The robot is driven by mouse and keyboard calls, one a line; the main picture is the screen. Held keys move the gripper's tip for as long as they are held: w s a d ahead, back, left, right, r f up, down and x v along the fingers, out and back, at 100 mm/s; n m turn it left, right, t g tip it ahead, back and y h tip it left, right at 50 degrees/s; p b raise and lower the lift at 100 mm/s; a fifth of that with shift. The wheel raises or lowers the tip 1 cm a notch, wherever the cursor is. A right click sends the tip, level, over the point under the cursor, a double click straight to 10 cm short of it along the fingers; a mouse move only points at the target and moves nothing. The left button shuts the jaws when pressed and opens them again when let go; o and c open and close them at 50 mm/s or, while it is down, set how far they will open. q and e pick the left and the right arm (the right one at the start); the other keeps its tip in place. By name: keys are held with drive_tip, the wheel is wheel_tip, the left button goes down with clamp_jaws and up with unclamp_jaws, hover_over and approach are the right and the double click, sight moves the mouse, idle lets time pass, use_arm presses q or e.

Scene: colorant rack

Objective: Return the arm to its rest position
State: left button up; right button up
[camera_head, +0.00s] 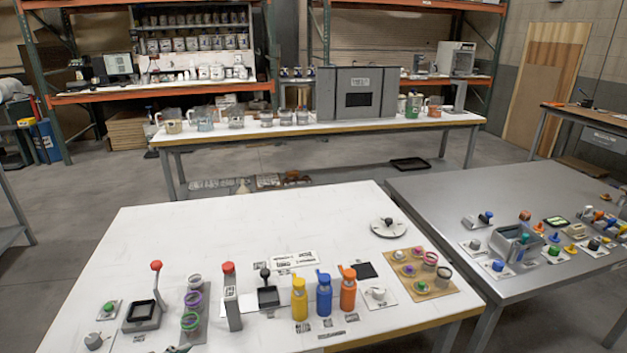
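Neither of my arms nor grippers can be made out in the head view. A small dark piece at the bottom edge of the white table (200,240) is cut off, and I cannot tell what it is. Yellow (299,304), blue (324,298) and orange (348,294) bottles stand upright in a row near the table's front. Left of them are a red-topped lever post (231,300), a stand of coloured rings (191,309) and a red-knobbed lever device (146,309).
A tan board (443,286) with round pieces lies at the table's right. A grey table (440,190) with many small devices stands to the right. A back table (300,131) holds jugs and a grey box (357,94). The white table's middle and far left are clear.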

use_arm(q)
drive_tip(key=s+a+f+n+g+y, duration=0.2)
drive_tip(key=s+a+f+y, duration=0.4)
drive_tip(key=s+a, duration=0.65)
drive_tip(key=w+d+f+n+t+h, duration=0.2)
drive_tip(key=d+f+h, duration=0.5)
drive_tip(key=d+f, duration=0.6)
drive_tip(key=d+t, duration=0.1)
drive_tip(key=d, duration=0.2)
drive_tip(key=shift+w+f, duration=0.3)
drive_tip(key=shift+w, duration=0.05)
